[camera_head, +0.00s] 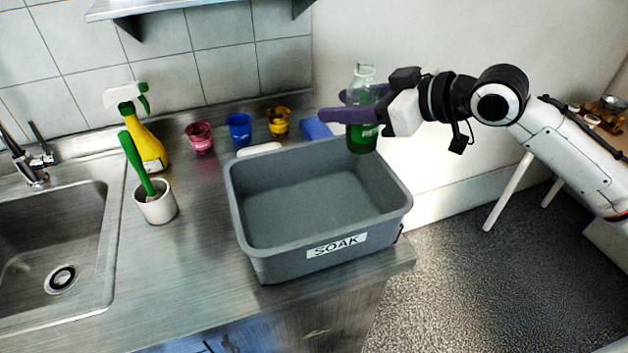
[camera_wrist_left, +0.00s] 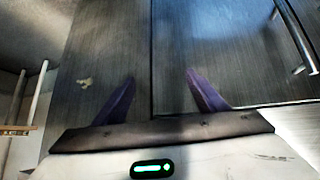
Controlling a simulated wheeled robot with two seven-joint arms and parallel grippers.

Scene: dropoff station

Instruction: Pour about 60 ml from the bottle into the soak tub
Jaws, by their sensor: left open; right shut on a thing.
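A clear bottle (camera_head: 362,140) with green liquid is held upright in my right gripper (camera_head: 350,104), above the back right part of the soak tub. The gripper's purple fingers are shut around the bottle's middle and hide part of it. The grey soak tub (camera_head: 250,235), with a white SOAK label, stands at the counter's front right and looks empty inside. My left gripper (camera_wrist_left: 158,95) shows only in the left wrist view. Its two purple fingers are apart with nothing between them, facing dark cabinet doors.
A yellow spray bottle (camera_head: 150,150) and a white cup (camera_head: 156,208) with a green-handled brush stand left of the tub. Pink (camera_head: 200,138), blue (camera_head: 239,130) and yellow (camera_head: 278,122) cups line the back. A sink (camera_head: 60,240) is at the left; a shelf (camera_head: 150,8) hangs above.

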